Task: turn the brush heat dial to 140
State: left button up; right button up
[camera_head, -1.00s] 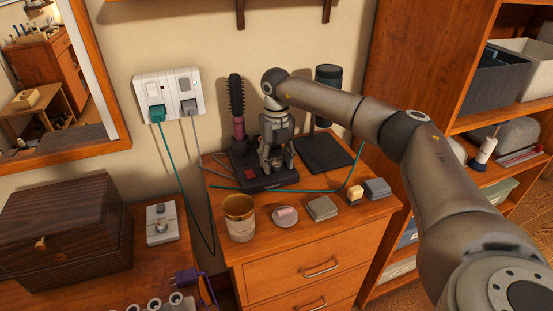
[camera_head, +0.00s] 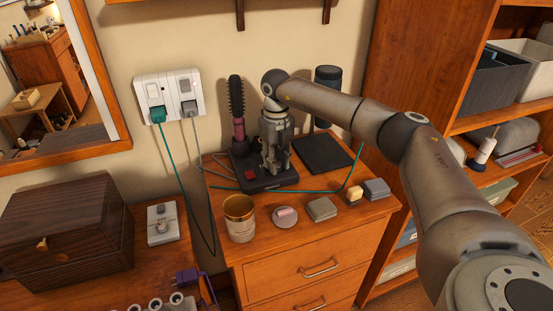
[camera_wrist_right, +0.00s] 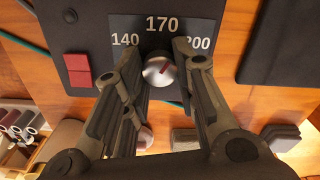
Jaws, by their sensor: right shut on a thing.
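The brush heat dial (camera_wrist_right: 157,72) is a small silver knob with a red pointer line, under a dark scale plate (camera_wrist_right: 161,10) marked 140, 170 and 200. The pointer tilts up and right, nearer 170 than 140. My right gripper (camera_wrist_right: 160,62) is shut on the dial, with one finger on each side of it. In the head view my right gripper (camera_head: 275,170) points down over the black brush base (camera_head: 246,180) and hides the dial. A round hot brush (camera_head: 237,105) stands upright at the base's back. My left gripper is not in view.
A red square switch (camera_wrist_right: 77,70) is on the base left of the dial. A gold cup (camera_head: 239,218), a round dish (camera_head: 284,216) and small blocks (camera_head: 321,208) stand along the dresser front. A teal cord (camera_head: 318,187) runs past the base's front.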

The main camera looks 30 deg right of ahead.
jog(key=n, duration=0.3)
jog(key=shift+n, duration=0.4)
jog(key=n, duration=0.3)
jog(key=shift+n+p, duration=0.3)
jog(key=shift+p, duration=0.05)
jog(key=n, duration=0.3)
jog(key=shift+n, duration=2.2)
jog(key=shift+r, duration=0.1)
jog(key=o, duration=1)
jog(key=shift+o, duration=0.2)
